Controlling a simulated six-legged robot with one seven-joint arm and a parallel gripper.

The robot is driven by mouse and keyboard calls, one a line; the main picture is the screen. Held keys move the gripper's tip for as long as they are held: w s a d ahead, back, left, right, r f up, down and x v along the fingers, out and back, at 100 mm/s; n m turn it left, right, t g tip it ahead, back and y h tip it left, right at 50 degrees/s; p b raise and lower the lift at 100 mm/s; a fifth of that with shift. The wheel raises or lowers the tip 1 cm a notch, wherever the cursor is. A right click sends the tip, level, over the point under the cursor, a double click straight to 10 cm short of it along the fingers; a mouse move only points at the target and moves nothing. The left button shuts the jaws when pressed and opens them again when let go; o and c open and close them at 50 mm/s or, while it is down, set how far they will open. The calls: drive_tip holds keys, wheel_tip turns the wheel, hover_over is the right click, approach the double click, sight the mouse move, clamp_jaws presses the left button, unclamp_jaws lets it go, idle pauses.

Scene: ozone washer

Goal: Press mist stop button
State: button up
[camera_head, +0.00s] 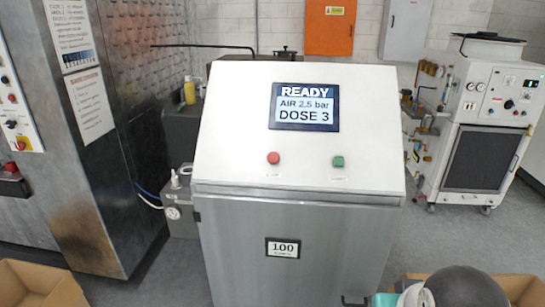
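The control console (230,150) stands upright in the middle of the view with a sloped white top panel. A red button (273,158) is on the left of this panel and a green button (338,161) on the right. Each has a small label below it, too small to read with certainty. Above them a screen (304,107) reads "READY, AIR 2.5 bar, DOSE 3". Both buttons are unobstructed and nothing touches them. My gripper's fingers do not show. A dark rounded part with white and teal pieces at the bottom right may be part of my arm.
A metal cabinet (85,180) stands left, and a white wheeled machine (475,120) stands at the right rear. Open cardboard boxes lie at the bottom left (40,285) and bottom right (520,288). A small gauge (173,213) with hoses sits beside the console's left side.

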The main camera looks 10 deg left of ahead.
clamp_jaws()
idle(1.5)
